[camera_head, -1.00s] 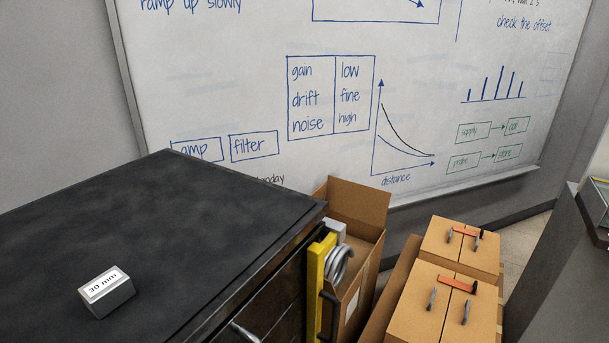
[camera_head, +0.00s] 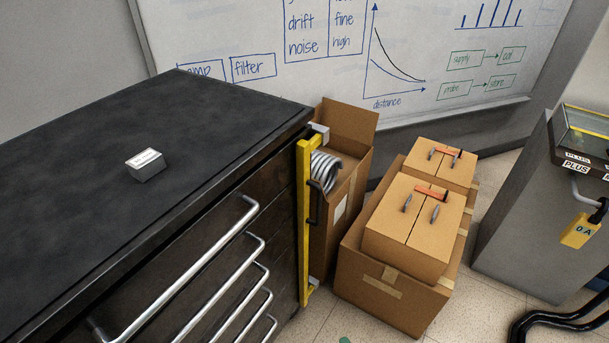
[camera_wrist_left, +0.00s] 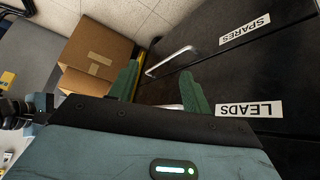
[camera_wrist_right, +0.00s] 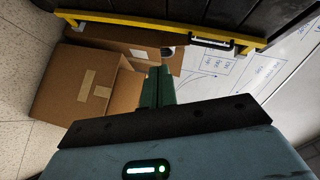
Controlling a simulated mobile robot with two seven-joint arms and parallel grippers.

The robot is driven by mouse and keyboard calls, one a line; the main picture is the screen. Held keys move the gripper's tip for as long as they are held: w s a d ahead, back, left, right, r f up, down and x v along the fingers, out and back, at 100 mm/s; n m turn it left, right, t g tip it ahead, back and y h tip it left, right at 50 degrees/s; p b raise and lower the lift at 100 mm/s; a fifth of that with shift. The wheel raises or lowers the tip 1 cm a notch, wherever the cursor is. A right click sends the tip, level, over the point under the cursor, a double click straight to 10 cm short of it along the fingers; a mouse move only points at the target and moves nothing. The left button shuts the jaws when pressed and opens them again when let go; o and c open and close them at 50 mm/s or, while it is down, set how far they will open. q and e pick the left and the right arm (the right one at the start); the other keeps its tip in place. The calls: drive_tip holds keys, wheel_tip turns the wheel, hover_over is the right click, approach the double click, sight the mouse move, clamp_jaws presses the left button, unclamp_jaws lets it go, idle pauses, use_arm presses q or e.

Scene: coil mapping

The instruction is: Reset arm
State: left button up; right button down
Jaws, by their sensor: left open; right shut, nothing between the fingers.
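My left gripper (camera_wrist_left: 160,85) is open and empty in the left wrist view, its two green fingers spread in front of a dark drawer cabinet (camera_wrist_left: 225,75). Drawers there are labelled SPARES (camera_wrist_left: 245,29) and LEADS (camera_wrist_left: 244,109). My right gripper (camera_wrist_right: 158,86) is shut with its fingers together and nothing between them; cardboard boxes and a yellow bar lie beyond it. In the head view only a small green tip, likely of my right gripper (camera_head: 345,340), shows at the bottom edge. My left gripper is out of the head view.
The black cabinet top (camera_head: 120,110) holds a small labelled block (camera_head: 146,166). A grey unit (camera_head: 520,230) and black cables (camera_head: 560,322) are at right.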

use_arm(q)
drive_tip(key=w+r+t+p, duration=0.1)
drive_tip(key=w+r+p, duration=0.3)
drive_tip(key=r+p, duration=0.5)
wheel_tip(320, 180, up, 2)
drive_tip(key=shift+w+a+r+t, duration=0.1)
drive_tip(key=shift+w+a+t, duration=0.25)
drive_tip(key=shift+t, duration=0.05)
use_arm(e)
drive_tip(key=s+d+r+n+g, duration=0.1)
drive_tip(key=s+d+n+g, duration=0.1)
drive_tip(key=s, duration=0.5)
drive_tip(key=s+d+r+n+g+h, duration=0.1)
drive_tip(key=s+d+r+n+g, duration=0.1)
drive_tip(key=s+d+n, duration=0.3)
drive_tip(key=s+d+r+n+g+h, duration=0.1)
drive_tip(key=s+d+n, duration=0.3)
drive_tip(key=s, duration=0.5)
drive_tip(key=shift+s+r+n+g, duration=0.15)
drive_tip(key=shift+n+g, duration=0.55)
drive_tip(key=shift+n, duration=0.3)
drive_tip(key=shift+d, duration=0.1)
